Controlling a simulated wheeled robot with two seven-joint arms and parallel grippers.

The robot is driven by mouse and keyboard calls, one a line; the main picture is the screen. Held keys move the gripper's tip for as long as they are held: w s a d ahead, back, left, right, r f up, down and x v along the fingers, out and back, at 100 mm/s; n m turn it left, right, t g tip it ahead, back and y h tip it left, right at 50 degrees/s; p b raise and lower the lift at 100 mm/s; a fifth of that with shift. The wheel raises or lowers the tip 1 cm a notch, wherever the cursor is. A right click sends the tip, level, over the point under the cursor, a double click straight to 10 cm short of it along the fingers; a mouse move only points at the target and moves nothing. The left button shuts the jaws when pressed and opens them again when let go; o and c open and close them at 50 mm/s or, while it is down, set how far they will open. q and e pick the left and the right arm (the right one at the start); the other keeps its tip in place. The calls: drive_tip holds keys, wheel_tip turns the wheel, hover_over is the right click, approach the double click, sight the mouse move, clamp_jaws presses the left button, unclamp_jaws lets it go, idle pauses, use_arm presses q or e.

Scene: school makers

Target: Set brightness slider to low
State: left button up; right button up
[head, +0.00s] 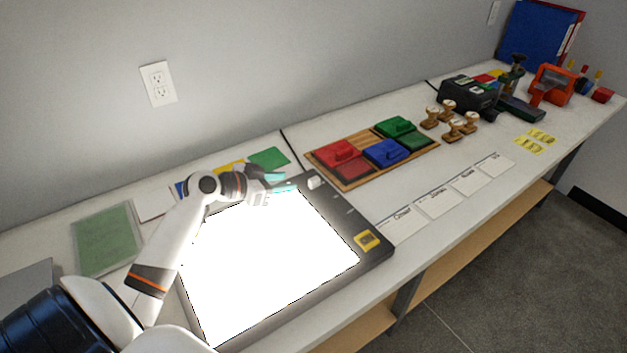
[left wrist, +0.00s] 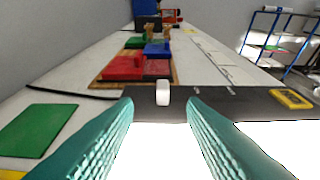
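A light box (head: 270,270) with a glowing white panel and a dark frame lies on the bench. Its small white slider knob (head: 314,182) sits on the dark frame at the far corner. A yellow square switch (head: 367,239) is on the right part of the frame. My left gripper (head: 284,182) is over the panel's far edge, a short way left of the knob. In the left wrist view the knob (left wrist: 163,92) shows ahead between the two teal fingers, which are apart with nothing between them. My right gripper is not in view.
A wooden tray (head: 348,184) with red, blue and green ink pads lies beyond the light box. Several wooden stamps (head: 449,118) stand further right. White cards (head: 435,203) lie along the front edge. A green sheet (head: 104,238) lies at left.

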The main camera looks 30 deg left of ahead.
sight(311, 180)
use_arm(q)
drive_tip(key=x, duration=1)
drive_tip(key=shift+w+d+r+p, duration=0.1)
drive_tip(key=shift+d+p, duration=0.1)
drive_tip(key=shift+p, duration=0.15)
clamp_jaws()
